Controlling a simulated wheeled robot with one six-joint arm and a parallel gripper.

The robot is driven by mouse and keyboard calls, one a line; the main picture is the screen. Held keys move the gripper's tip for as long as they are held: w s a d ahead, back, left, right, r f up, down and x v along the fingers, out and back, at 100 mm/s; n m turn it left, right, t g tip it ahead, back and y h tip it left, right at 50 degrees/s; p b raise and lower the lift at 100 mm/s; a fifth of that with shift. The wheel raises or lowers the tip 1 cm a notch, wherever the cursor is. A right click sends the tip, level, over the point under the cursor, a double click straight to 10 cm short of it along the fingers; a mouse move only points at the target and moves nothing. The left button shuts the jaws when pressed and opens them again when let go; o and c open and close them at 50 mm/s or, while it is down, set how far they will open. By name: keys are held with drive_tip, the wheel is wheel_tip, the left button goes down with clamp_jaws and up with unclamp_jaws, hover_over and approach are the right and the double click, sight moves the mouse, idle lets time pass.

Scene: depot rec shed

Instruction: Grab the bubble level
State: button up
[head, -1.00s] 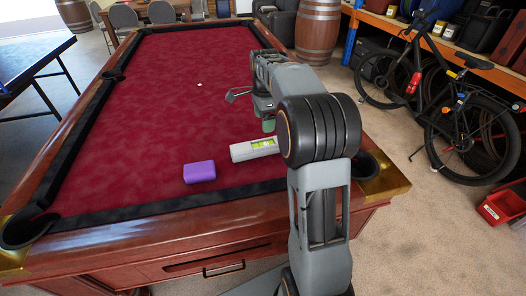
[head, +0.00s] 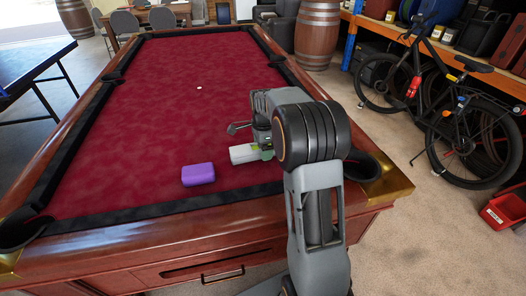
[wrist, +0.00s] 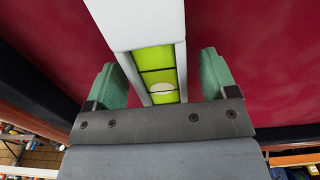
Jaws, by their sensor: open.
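The bubble level (head: 243,154) is a pale grey-white bar lying on the red cloth of the pool table (head: 150,95). In the wrist view the level (wrist: 142,22) shows its yellow-green vial window with a bubble. My gripper (wrist: 163,76) is open, with one green finger on each side of the level and a gap visible on both sides. In the head view my gripper (head: 266,150) is low at the level's right end, and my arm hides part of the level.
A purple block (head: 198,174) lies on the cloth left of the level. A small white ball (head: 199,88) sits farther up the table. Dark cushions and a wooden rail (head: 160,230) edge the table. A bicycle (head: 440,100) stands on the right.

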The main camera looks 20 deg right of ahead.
drive_tip(key=shift+f, duration=0.1)
drive_tip(key=c, duration=1.2)
